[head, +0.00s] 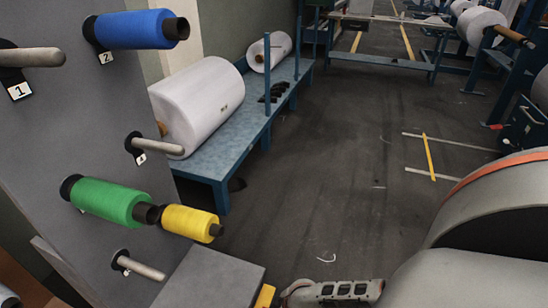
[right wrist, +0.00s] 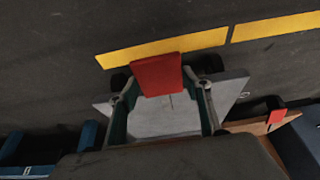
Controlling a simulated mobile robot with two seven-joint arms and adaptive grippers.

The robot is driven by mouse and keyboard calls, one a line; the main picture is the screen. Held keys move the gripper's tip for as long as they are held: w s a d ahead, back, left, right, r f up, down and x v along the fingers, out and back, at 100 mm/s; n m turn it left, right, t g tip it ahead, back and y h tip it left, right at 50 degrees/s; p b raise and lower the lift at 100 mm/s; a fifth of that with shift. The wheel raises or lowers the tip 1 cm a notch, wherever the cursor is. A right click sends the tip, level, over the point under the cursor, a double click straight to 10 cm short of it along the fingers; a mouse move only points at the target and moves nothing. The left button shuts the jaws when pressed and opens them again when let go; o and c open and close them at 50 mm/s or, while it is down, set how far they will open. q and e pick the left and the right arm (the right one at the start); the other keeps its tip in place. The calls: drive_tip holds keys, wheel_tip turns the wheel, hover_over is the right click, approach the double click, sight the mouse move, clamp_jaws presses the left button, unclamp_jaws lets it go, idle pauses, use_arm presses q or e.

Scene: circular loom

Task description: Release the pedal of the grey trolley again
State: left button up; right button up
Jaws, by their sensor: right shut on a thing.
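A red pedal (right wrist: 157,73) shows in the right wrist view, at the tips of my right gripper (right wrist: 162,92). The gripper's two fingers stand on either side of it, and the gripper is shut on it. A flat grey surface (right wrist: 165,120), which looks like part of the grey trolley, lies beyond the fingers. Dark wheel-like parts show by its far edge. How far the pedal is tilted cannot be told. In the head view the pedal does not show, and my left gripper is not in view.
In the head view a grey panel (head: 60,120) carries blue (head: 130,29), green (head: 105,200) and yellow (head: 187,222) spools on pegs. A blue bench (head: 230,130) holds white rolls. The floor (head: 330,150) mid-picture is clear. A yellow floor line (right wrist: 170,46) runs beyond the pedal.

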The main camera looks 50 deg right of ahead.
drive_tip(key=shift+w+a+r, duration=0.2)
drive_tip(key=shift+w+r, duration=0.2)
drive_tip(key=shift+w, duration=0.2)
drive_tip(key=o, duration=1.6)
drive_tip(key=shift+s+d+f, duration=0.15)
drive_tip(key=shift+s+f, duration=0.1)
drive_tip(key=shift+s, duration=0.15)
drive_tip(key=v, duration=1.2)
